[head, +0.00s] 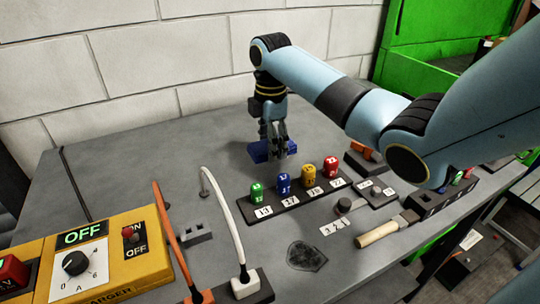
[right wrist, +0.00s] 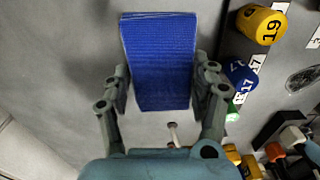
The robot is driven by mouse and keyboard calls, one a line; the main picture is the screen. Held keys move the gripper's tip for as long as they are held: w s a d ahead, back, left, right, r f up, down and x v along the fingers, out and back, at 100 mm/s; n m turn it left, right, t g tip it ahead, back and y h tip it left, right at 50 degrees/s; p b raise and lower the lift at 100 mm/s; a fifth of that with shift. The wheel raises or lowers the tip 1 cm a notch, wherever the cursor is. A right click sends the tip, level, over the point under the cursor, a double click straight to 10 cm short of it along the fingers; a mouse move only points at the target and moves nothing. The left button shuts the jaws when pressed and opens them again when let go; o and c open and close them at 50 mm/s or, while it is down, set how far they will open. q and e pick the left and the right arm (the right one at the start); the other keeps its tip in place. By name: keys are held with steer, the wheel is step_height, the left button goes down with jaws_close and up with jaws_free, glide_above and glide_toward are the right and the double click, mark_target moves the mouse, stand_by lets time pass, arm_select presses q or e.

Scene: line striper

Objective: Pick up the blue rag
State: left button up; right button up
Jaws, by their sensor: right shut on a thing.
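The blue rag (head: 259,152) is a small folded blue block at the back middle of the grey table in the head view. My right gripper (head: 274,146) reaches down from above and is shut on it, with blue showing on both sides of the fingers. In the right wrist view the ribbed blue rag (right wrist: 158,62) sits between the two fingers of my right gripper (right wrist: 163,85). I cannot tell whether the rag touches the table or hangs just above it. My left gripper is not in view.
A black rack (head: 291,203) with green, blue, yellow and red numbered pieces stands in front of the rag. A yellow charger box (head: 115,262), a white cable (head: 228,215) and a wooden-handled tool (head: 381,232) lie nearer. A block wall (head: 130,70) closes the back.

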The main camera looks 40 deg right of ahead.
steer(key=s+d+r, duration=0.1)
steer(key=s+r, duration=0.1)
steer(key=s, duration=0.1)
steer(key=s+d+r, duration=0.1)
steer(key=s+r, duration=0.1)
steer(key=s, duration=0.2)
steer(key=s+d+r, duration=0.2)
steer(key=s, duration=0.2)
steer(key=shift+r, duration=0.25)
